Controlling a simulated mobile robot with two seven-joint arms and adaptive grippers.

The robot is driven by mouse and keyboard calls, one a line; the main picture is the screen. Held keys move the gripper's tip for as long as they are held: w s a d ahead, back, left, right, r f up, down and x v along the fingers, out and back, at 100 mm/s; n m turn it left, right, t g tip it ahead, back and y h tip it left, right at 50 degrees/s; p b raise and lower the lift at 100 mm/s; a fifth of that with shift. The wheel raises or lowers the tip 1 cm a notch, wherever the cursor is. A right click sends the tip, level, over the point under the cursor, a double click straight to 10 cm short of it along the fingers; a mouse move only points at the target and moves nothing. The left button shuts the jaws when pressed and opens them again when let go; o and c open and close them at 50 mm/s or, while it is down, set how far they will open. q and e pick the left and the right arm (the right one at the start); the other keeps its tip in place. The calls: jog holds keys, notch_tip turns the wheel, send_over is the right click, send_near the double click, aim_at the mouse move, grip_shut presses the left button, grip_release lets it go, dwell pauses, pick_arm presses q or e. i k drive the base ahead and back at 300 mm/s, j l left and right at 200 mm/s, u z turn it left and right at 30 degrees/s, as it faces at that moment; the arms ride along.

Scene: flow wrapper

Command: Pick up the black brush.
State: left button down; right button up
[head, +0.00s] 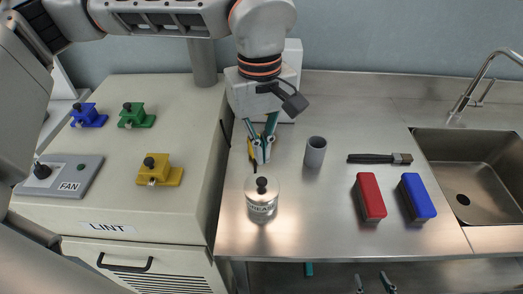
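The black brush (373,158) lies flat on the steel counter at the right, its bristle end pointing right toward the sink. My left gripper (262,157) points down over the counter, well left of the brush and behind the grease can. Its fingertips are close together; I cannot tell whether they are fully shut or hold anything. My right gripper (374,282) shows only its fingertips at the bottom edge, below the counter front. They are apart with nothing seen between them.
A grey cup (315,152) stands left of the brush. A red block (370,196) and a blue block (418,197) lie in front of it. The grease can (262,199) stands near the counter front. The sink (475,175) is at right. A yellow tool (250,151) is beside my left gripper.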

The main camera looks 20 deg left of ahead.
aim_at(397, 158)
jog(key=k, duration=1)
